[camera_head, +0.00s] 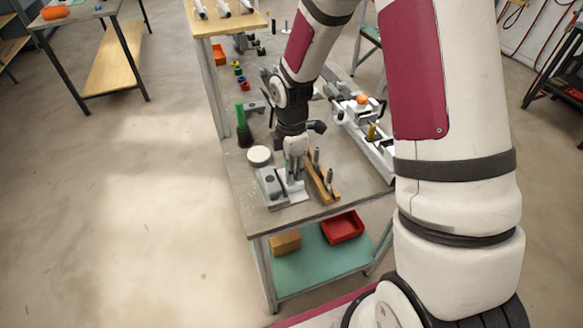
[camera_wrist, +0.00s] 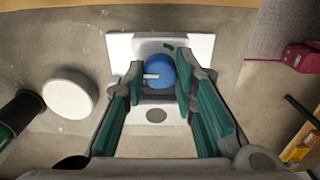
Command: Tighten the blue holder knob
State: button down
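The blue knob (camera_wrist: 161,70) is round with a short white mark on its left side. It sits over a white holder plate (camera_wrist: 120,50) in the wrist view. My gripper (camera_wrist: 160,78) is over the plate with one green-padded finger on each side of the knob. The gap between pads and knob is very small, and I cannot tell whether both pads touch it. In the head view my gripper (camera_head: 295,172) points down at the holder on the near end of the bench, and the knob is hidden there.
A grey block (camera_head: 270,186) stands left of the gripper and a wooden bar with metal pins (camera_head: 322,182) stands close on its right. A white round disc (camera_head: 259,156) and a green-topped cylinder (camera_head: 242,125) are behind left. A rail fixture (camera_head: 365,130) lies to the right.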

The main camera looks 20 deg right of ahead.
dwell(0.3)
jog(key=m, duration=0.5)
jog(key=shift+m, duration=0.3)
jog(key=m, duration=0.5)
jog(key=shift+m, duration=0.3)
jog(key=m, duration=0.5)
jog(key=shift+s, duration=0.1)
jog(key=m, duration=0.5)
jog(key=shift+m+p, duration=0.4)
